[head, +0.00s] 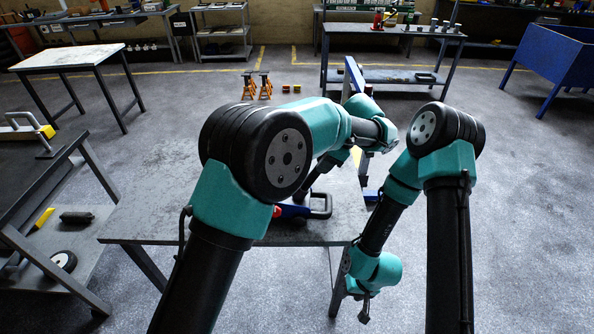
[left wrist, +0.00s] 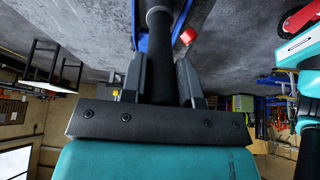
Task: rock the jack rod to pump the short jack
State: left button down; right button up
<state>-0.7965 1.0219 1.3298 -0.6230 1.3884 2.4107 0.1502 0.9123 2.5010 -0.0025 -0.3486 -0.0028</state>
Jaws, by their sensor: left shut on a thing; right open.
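The jack (head: 292,210), blue with a red part, lies on the grey workbench (head: 150,222) and is partly hidden by my left arm. My left gripper (head: 314,178) is above it. In the left wrist view, that gripper (left wrist: 160,78) is shut on the dark jack rod (left wrist: 159,45), with a finger on each side. The rod runs away from the gripper between blue parts, and a red piece (left wrist: 188,36) shows beside it. My right gripper (head: 364,312) is open and empty, hanging low beyond the bench's right edge.
A black loop (head: 321,206) is at the bench's right side, near the jack. A blue frame (head: 354,76) stands behind my left arm. A darker bench (head: 40,170) is at the left. Orange stands (head: 257,86) are on the floor behind, where there is open room.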

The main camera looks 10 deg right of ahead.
pick_arm(q)
jog(key=shift+s+d+f+y, duration=0.1)
jog(key=shift+d+f+y, duration=0.2)
jog(key=shift+d, duration=0.1)
jog(key=shift+s+d+f+y, duration=0.1)
jog(key=shift+d+f+y, duration=0.1)
jog(key=shift+d+y, duration=0.1)
jog(key=shift+w+a+r+h, duration=0.2)
jog(key=shift+a+r+h, duration=0.1)
jog(key=shift+a+h, duration=0.3)
jog(key=shift+w+a+r+h, duration=0.15)
jog(key=shift+a+r+h, duration=0.2)
jog(key=shift+a, duration=0.5)
jog(key=shift+w+a+r+h, duration=0.1)
jog(key=shift+a+h, duration=0.15)
jog(key=shift+w+a+r+g+h, duration=0.1)
jog(key=shift+a+r+g+h, duration=0.1)
jog(key=shift+a+h, duration=0.25)
jog(key=shift+w+a+r+g+h, duration=0.1)
jog(key=shift+a+g+h, duration=0.15)
jog(key=shift+a, duration=0.3)
